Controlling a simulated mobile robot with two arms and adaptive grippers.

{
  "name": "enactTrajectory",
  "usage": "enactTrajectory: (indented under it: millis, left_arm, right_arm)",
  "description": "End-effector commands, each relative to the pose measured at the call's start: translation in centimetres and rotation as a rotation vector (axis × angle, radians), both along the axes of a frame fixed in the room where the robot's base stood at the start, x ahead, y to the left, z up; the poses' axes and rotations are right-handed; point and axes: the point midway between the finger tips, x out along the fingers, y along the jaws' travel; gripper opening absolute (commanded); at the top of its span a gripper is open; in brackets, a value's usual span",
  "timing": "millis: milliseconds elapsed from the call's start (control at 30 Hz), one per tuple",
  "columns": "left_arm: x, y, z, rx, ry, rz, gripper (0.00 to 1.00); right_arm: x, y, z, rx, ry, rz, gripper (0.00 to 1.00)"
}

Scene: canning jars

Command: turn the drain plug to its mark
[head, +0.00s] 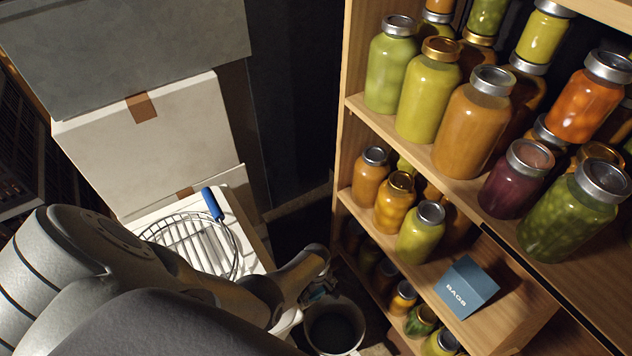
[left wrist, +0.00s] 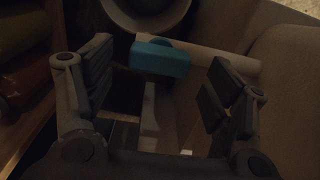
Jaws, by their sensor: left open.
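A teal block-shaped handle (left wrist: 160,58), which looks like the drain plug, shows in the left wrist view beside a pale bar or pipe (left wrist: 235,61). A little teal also shows in the head view (head: 318,293), mostly hidden by my left arm. My left gripper (left wrist: 160,82) is open, with its two fingers to either side of the handle's line and the handle beyond them. No contact is visible. In the head view my left gripper (head: 308,292) is partly hidden and small. I cannot make out the mark. My right gripper is not in view.
A round pot (head: 336,328) stands close to my left gripper and shows at the top of the left wrist view (left wrist: 146,12). A wooden shelf (head: 349,150) with several jars and a blue box (head: 461,288) stands right. White boxes (head: 150,140) and a wire basket (head: 185,248) are left.

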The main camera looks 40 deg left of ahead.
Motion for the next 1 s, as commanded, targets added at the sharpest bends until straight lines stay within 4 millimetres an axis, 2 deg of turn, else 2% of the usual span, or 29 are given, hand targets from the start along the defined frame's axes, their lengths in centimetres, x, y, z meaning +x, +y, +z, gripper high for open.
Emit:
enactTrajectory:
  millis: [33,200,600,933,1000]
  left_arm:
    - [0.1,0.0,-1.0,0.001,-0.001,0.0,0.77]
    - [0.1,0.0,-2.2,0.001,0.0,0.0,0.77]
    - [0.1,0.0,-2.4,0.001,-0.001,0.0,0.76]
    - [0.0,0.0,-2.4,0.001,-0.001,0.0,0.33]
    - [0.0,0.0,-2.4,0.001,-0.001,0.0,0.31]
  right_arm:
    - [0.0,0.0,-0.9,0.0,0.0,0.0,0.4]
    - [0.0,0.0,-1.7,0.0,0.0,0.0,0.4]
    - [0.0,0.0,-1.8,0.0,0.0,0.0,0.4]
    - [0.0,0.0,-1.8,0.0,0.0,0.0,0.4]
    - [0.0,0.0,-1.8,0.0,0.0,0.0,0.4]
